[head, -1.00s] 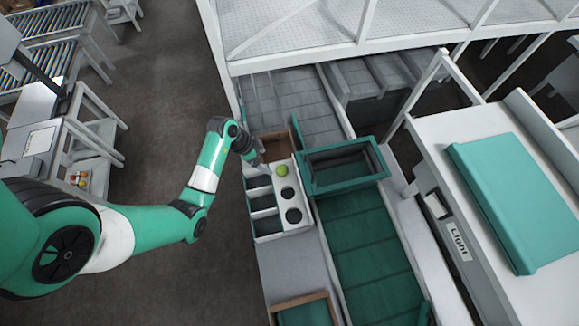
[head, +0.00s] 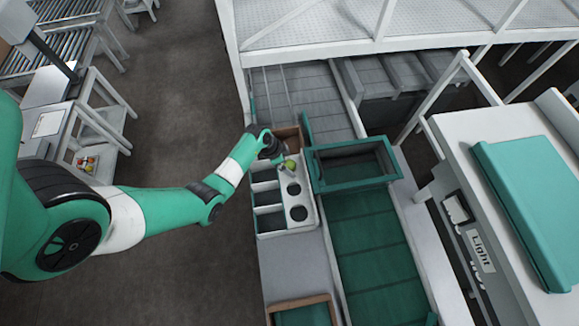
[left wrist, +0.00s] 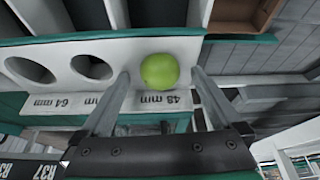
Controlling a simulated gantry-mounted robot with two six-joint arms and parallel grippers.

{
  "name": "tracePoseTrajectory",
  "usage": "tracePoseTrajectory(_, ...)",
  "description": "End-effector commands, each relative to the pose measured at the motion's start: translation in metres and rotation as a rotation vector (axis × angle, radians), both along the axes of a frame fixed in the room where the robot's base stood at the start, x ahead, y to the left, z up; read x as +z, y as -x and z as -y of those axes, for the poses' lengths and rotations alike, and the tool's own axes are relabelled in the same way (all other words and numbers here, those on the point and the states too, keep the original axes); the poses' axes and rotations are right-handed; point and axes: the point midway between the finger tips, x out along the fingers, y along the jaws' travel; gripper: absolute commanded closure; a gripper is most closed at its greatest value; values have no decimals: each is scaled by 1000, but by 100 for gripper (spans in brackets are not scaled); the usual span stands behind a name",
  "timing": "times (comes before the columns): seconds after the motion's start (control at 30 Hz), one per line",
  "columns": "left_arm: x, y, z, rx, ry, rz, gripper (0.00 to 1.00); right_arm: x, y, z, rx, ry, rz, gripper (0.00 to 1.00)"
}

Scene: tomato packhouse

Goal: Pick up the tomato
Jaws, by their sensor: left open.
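The tomato (head: 291,165) is green and round. In the left wrist view the tomato (left wrist: 159,71) sits on the white sizing board (left wrist: 120,50), at the place marked 48 mm, and covers the opening there. My left gripper (head: 285,167) is open at the tomato and partly hides it in the head view. In the left wrist view the fingers of my left gripper (left wrist: 160,74) stand apart, one on each side of the tomato, with visible gaps. My right gripper is not in view.
Two empty round holes (head: 298,213) lie in the board, beside several dark compartments (head: 270,222). A brown box (head: 286,135) is behind. A green crate (head: 352,183) stands close on the right, over a green conveyor (head: 375,255).

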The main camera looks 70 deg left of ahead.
Motion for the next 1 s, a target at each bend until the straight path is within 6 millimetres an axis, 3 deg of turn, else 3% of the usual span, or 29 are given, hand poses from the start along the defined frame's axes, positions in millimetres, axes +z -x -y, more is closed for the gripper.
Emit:
tracePoseTrajectory(0.2, -1, -1, 0, 0, -1, 1, 1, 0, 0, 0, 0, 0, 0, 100)
tracePoseTrajectory(0.5, -1, -1, 0, 0, 0, 1, 55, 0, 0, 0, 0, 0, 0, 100)
tracePoseTrajectory(0.57, -1, -1, 0, 0, -1, 1, 63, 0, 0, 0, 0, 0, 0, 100)
tracePoseTrajectory(0.83, 2, -1, 0, 0, -1, 1, 63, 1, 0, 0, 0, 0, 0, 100)
tracePoseTrajectory(1.0, 19, -1, -1, 0, -2, 3, 63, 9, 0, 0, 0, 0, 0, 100)
